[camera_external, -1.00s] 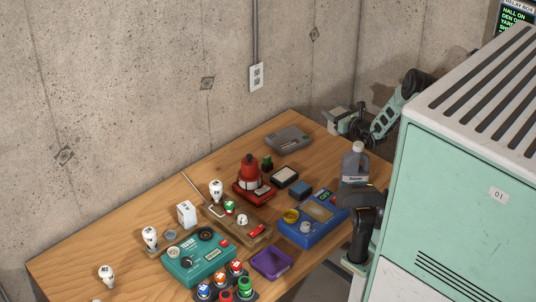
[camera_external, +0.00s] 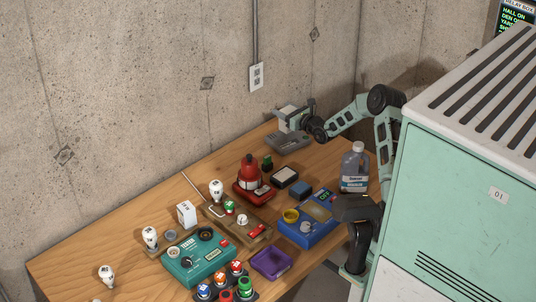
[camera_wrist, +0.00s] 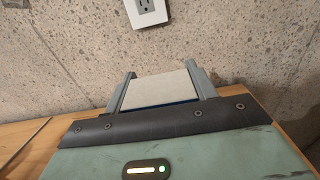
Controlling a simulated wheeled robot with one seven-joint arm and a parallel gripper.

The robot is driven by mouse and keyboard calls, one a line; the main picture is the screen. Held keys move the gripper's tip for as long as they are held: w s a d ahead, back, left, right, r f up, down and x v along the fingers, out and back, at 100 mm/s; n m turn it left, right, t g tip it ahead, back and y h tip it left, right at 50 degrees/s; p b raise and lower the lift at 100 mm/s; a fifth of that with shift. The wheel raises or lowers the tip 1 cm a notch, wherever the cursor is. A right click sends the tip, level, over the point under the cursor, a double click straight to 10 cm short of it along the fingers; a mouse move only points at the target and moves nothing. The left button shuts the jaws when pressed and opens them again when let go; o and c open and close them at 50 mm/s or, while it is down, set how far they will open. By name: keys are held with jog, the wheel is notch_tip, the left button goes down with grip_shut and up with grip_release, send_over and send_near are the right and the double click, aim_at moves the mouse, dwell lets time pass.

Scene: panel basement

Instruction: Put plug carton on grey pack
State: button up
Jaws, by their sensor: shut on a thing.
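My gripper (camera_external: 294,118) is at the back of the table, over the grey pack (camera_external: 287,145). It is shut on a pale box, the plug carton (camera_external: 288,111), which sits between the two fingers. In the wrist view the carton (camera_wrist: 160,88) shows a pale face with a blue lower edge, between the grey fingers of my gripper (camera_wrist: 162,84). The grey pack lies flat on the wood; my gripper hides part of its top. I cannot tell whether the carton touches the pack. The pack is hidden in the wrist view.
A red device (camera_external: 250,183), a black-framed box (camera_external: 285,177), a grey jug (camera_external: 355,168) and a blue meter (camera_external: 308,222) stand nearer the front. A wall outlet (camera_external: 256,77) is behind. Bare wood (camera_external: 225,160) lies left of the pack.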

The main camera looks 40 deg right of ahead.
jog(key=shift+f, duration=1.85)
jog(key=shift+f, duration=0.2)
jog(key=o, duration=1.1)
jog(key=shift+c, duration=0.2)
jog(key=shift+r, duration=0.15)
jog(key=shift+s+p, duration=0.25)
jog(key=shift+p, duration=0.05)
jog(key=shift+s+p, duration=0.65)
jog(key=shift+s, duration=2.9)
